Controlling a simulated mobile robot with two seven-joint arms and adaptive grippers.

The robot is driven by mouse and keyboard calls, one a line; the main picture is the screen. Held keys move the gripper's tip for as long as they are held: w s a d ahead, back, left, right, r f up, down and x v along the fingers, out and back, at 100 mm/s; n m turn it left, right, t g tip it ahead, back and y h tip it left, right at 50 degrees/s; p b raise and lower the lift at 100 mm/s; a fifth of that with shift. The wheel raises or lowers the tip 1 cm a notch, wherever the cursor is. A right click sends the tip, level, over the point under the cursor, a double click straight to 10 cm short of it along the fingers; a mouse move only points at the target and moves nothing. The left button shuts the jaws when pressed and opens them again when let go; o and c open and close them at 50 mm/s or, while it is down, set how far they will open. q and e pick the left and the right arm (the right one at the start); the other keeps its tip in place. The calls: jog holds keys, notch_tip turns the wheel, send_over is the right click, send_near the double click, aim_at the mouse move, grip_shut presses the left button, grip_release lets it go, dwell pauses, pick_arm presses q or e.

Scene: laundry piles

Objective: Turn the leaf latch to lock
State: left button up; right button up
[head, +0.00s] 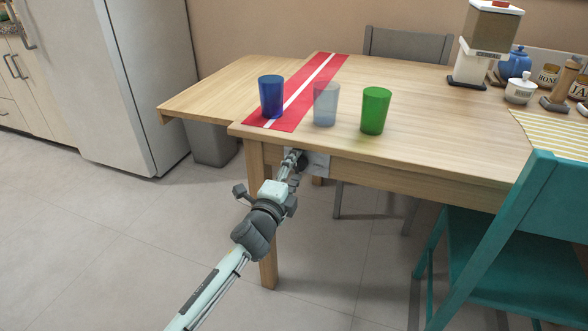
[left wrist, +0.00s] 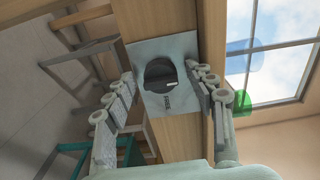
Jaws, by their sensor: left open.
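The leaf latch is a dark round knob (left wrist: 162,76) on a pale grey plate (left wrist: 183,48), fixed to the wooden side of the table. In the head view the plate (head: 319,163) shows under the tabletop edge, partly hidden by my left gripper (head: 297,161). In the left wrist view my left gripper (left wrist: 163,78) is open, its fingers on either side of the plate, with the knob between them. I cannot tell whether the fingers touch anything. Small lettering on the plate is too small to read surely. My right gripper is not in view.
On the table (head: 430,148) stand a blue cup (head: 271,97), a clear cup (head: 325,104) and a green cup (head: 374,111), near the edge above the latch. A red runner (head: 318,83) crosses the tabletop. A teal chair (head: 510,235) stands at right; a grey bin (head: 211,146) is behind.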

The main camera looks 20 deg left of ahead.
pick_arm(q)
jog(key=s, duration=1.2)
jog(key=shift+a, duration=0.2)
